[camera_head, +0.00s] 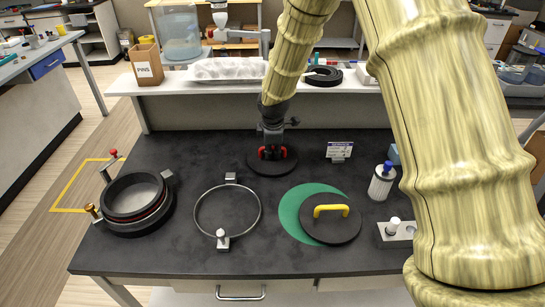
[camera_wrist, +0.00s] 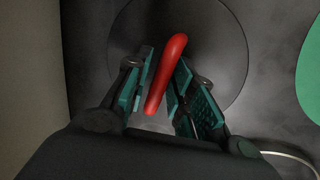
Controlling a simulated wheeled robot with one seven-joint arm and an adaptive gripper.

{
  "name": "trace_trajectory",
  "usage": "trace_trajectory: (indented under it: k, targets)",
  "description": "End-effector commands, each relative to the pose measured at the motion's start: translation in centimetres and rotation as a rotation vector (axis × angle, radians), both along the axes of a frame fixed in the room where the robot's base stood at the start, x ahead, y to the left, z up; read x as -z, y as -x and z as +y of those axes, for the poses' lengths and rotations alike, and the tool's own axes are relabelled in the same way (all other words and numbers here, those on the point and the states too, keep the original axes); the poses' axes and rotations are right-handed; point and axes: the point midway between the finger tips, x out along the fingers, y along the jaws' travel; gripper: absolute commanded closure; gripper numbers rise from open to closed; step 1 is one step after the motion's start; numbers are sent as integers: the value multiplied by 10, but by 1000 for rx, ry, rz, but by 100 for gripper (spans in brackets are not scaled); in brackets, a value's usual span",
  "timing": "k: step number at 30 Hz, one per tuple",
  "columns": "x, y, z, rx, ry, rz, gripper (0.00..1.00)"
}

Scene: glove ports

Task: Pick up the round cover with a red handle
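The round dark cover (camera_head: 257,164) with a red handle lies flat at the back middle of the black worktop. Its red handle (camera_wrist: 167,75) stands between the two fingers in the wrist view, and the cover's disc (camera_wrist: 220,40) shows beneath. My gripper (camera_head: 273,150) points down over the cover and hides part of the handle in the head view. In the wrist view my gripper (camera_wrist: 166,82) is open, with its green-padded fingers on either side of the handle. Narrow gaps seem to show beside the handle; contact is hard to judge.
A second dark cover with a yellow handle (camera_head: 331,211) lies partly over a green disc (camera_head: 290,213). A metal ring (camera_head: 197,222), a round port (camera_head: 135,200), a white-bodied bottle (camera_head: 381,184) and a small sign (camera_head: 340,151) stand around. A white shelf (camera_head: 190,87) runs behind.

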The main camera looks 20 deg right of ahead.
Motion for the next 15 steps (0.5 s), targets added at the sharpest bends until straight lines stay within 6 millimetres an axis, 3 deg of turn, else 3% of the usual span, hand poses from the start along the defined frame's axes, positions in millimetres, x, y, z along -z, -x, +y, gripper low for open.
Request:
trace_trajectory:
  k: [6,10,15]
  targets:
    - [0,0,0,0,0,-1,75]
    - [0,0,0,0,0,0,99]
    - [0,0,0,1,0,-1,100]
